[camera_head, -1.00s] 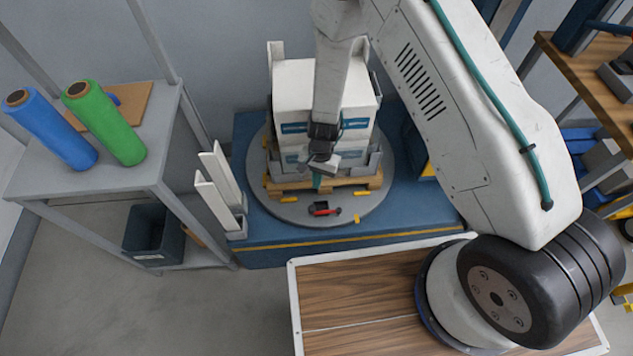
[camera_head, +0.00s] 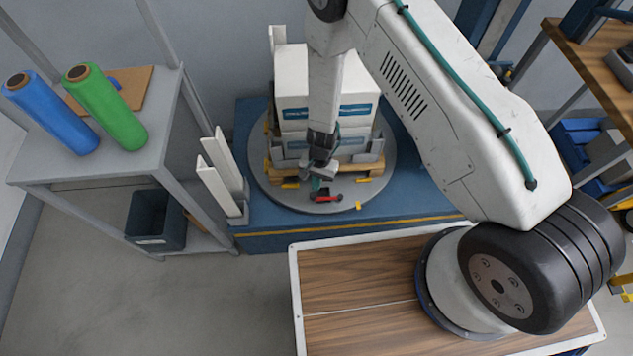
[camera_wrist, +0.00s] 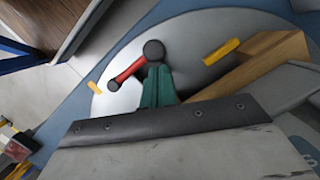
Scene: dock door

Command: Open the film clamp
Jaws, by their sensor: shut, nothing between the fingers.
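The film clamp (camera_head: 328,197), a small red and black piece, sits on the grey turntable (camera_head: 382,188) in front of the pallet. In the wrist view its red lever (camera_wrist: 132,69) slants between a small dark end and a larger round black part (camera_wrist: 153,50). My gripper (camera_head: 315,186) is just left of the clamp in the head view. In the wrist view its teal fingers (camera_wrist: 158,86) are shut and empty, tips right beside the lever and black part. I cannot tell whether they touch it.
White boxes (camera_head: 350,98) stand on a wooden pallet (camera_head: 352,171) close behind my gripper. Small yellow blocks (camera_wrist: 221,51) lie around the pallet. White upright panels (camera_head: 222,180) stand at the left. A shelf (camera_head: 150,165) holds blue (camera_head: 50,112) and green (camera_head: 105,107) film rolls.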

